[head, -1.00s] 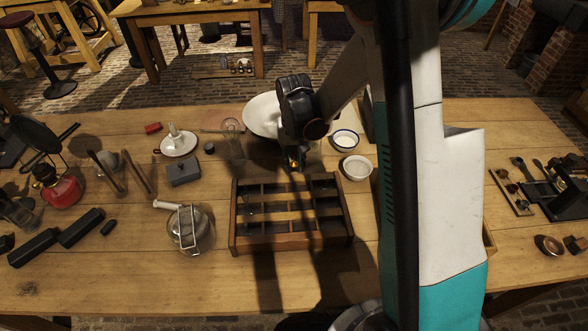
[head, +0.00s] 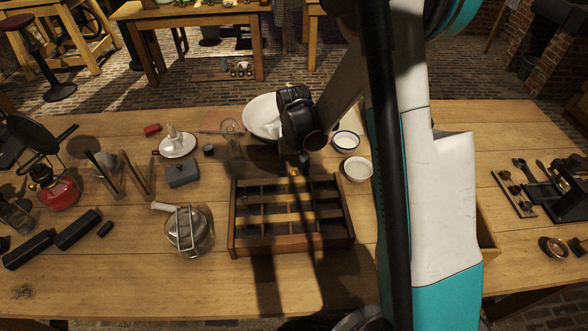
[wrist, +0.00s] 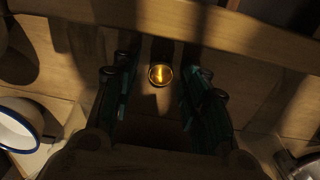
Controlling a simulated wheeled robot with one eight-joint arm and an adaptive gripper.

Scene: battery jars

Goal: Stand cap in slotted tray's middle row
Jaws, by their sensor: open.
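A small round brass cap (wrist: 161,75) shows in the wrist view between the two fingers of my gripper (wrist: 160,72). The fingers are open, with a gap on each side of the cap. In the head view my gripper (head: 294,168) points down at the far edge of the slotted tray, and a small orange-gold spot shows at its tips. A wooden bar, likely the tray's wall (wrist: 240,35), crosses the top of the wrist view.
A large white basin (head: 260,113) stands behind my gripper. Two small bowls (head: 346,140) (head: 357,169) stand to its right. A glass jar (head: 190,240) with a metal clamp is left of the tray, a grey box (head: 182,174) farther back. Table front is clear.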

